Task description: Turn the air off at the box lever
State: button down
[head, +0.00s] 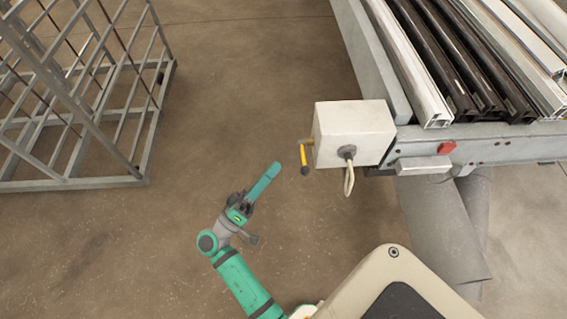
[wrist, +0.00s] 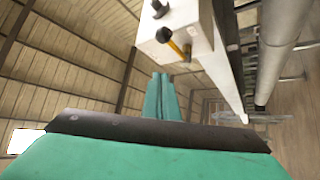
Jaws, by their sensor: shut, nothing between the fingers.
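The white box (head: 352,133) is fixed at the near left corner of the bench in the head view. Its yellow lever (head: 304,156) with a dark tip sits on the box's left side and points downward, tilted slightly. In the wrist view the box (wrist: 196,28) is at the top, with the yellow lever (wrist: 177,48) slanting across its face. My gripper (head: 277,167) is left of the lever, apart from it, with its teal fingers together and empty. In the wrist view the fingers (wrist: 162,78) point up toward the box, below the lever.
The bench frame (head: 480,140) holds several long white and black profiles (head: 450,60). A red button (head: 447,147) is on its front edge. A grey metal rack (head: 100,180) stands at left. The floor between is clear.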

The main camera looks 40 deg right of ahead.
jog(key=a+f, duration=0.1)
jog(key=w+a+f, duration=0.1)
jog(key=a+f, duration=0.1)
jog(key=shift+a+f, duration=0.1)
jog(key=shift+a, duration=0.05)
dwell(0.6)
